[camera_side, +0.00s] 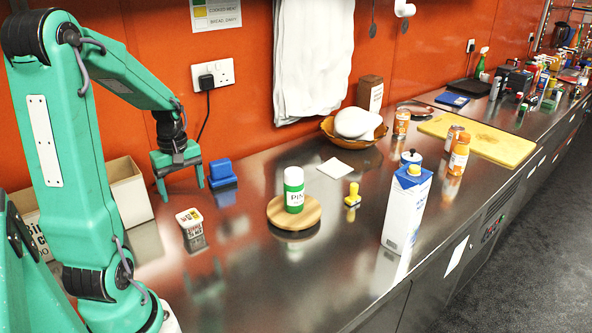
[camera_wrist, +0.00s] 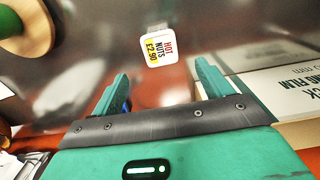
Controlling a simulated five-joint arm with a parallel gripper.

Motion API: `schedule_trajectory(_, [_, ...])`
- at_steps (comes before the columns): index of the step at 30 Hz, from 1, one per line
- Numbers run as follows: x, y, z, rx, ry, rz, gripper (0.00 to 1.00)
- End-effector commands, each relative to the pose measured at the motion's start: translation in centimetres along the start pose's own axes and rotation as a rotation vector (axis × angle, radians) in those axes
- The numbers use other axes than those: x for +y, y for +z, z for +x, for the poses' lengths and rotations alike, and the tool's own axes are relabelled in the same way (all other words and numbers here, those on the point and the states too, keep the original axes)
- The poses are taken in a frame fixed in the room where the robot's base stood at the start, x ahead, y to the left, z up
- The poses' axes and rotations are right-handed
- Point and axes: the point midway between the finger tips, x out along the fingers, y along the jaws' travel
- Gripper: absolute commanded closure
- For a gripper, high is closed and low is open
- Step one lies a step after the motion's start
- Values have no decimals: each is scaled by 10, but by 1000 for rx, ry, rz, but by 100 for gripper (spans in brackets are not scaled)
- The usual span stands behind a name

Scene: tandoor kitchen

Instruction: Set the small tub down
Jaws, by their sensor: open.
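The small tub (camera_side: 189,218) has a white lid with yellow and red print. It stands upright on the steel counter (camera_side: 265,262), in front of the cardboard box. In the wrist view the tub's lid (camera_wrist: 159,48) shows beyond the fingertips, reading "HOT NUTS £2.90". My gripper (camera_side: 181,188) is open and empty, with its fingers pointing down. It is above and behind the tub in the side view, apart from it. In the wrist view my gripper (camera_wrist: 158,82) has its two fingers spread wide with nothing between them.
A blue block-like item (camera_side: 221,174) is close to the right of my gripper. A cardboard box (camera_side: 128,192) stands left of the tub.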

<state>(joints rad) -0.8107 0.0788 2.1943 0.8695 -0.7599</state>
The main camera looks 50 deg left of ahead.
Motion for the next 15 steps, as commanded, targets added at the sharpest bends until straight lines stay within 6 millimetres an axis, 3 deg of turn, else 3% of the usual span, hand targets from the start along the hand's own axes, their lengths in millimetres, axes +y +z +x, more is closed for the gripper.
schedule_trajectory(8, [10,20,-15,29,27,120,22])
schedule_trajectory(15, [27,70,-48,99,96,422,22])
